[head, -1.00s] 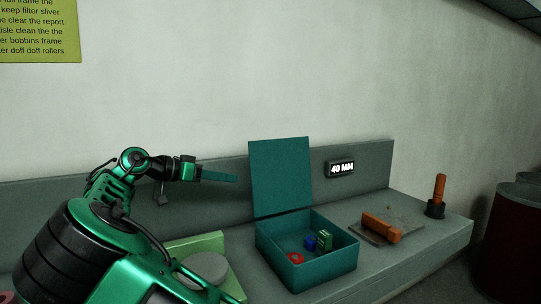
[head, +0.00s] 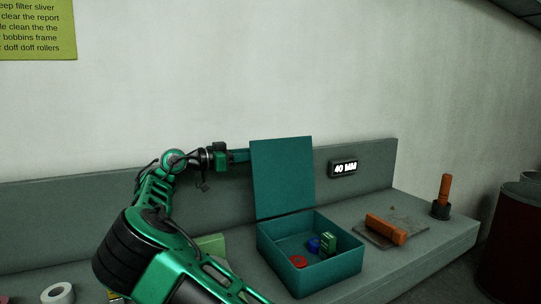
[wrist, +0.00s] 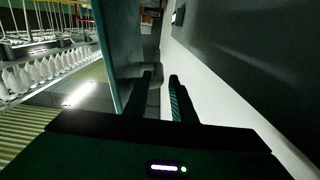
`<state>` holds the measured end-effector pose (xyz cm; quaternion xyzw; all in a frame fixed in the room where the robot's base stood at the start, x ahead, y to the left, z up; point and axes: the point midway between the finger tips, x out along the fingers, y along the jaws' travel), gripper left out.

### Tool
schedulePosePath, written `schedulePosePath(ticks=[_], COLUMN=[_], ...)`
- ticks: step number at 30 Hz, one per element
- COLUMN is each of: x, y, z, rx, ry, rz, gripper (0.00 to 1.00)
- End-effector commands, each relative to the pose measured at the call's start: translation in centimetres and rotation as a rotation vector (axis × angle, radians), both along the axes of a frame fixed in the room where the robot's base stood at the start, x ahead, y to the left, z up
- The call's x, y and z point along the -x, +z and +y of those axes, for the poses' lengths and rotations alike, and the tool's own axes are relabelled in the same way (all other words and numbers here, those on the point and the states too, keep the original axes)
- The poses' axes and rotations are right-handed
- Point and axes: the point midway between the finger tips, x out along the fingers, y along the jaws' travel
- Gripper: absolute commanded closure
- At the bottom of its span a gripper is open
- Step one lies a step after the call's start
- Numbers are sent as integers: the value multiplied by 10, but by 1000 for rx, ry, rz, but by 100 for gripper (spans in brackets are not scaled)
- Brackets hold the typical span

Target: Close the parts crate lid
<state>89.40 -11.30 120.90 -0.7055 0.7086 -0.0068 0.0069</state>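The parts crate (head: 335,268) is a teal open box on the bench. Its lid (head: 282,180) stands upright at the back edge, fully raised. My gripper (head: 240,155) is at the lid's upper left edge in the head view, its fingertips hidden behind the lid. In the wrist view my two dark fingers (wrist: 160,80) show a narrow empty gap between them. The lid (wrist: 119,50) rises just left of the fingers there, and the fingers lie on its wall side. I cannot tell whether they touch it.
The crate holds a red ring (head: 298,262), a blue part (head: 314,244) and a green part (head: 329,242). To its right are an orange bar on a plate (head: 388,229) and an orange-handled tool (head: 443,195). A back panel with a "40 MM" display (head: 344,168) stands close behind.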

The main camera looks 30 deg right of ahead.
Motion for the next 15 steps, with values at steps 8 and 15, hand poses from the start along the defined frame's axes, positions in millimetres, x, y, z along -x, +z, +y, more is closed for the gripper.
schedulePosePath(ticks=[8, 15], x=[0, 0], y=[0, 0], z=[-40, -52], rx=[0, 0], ry=[0, 3], rz=[0, -1], gripper=[77, 77])
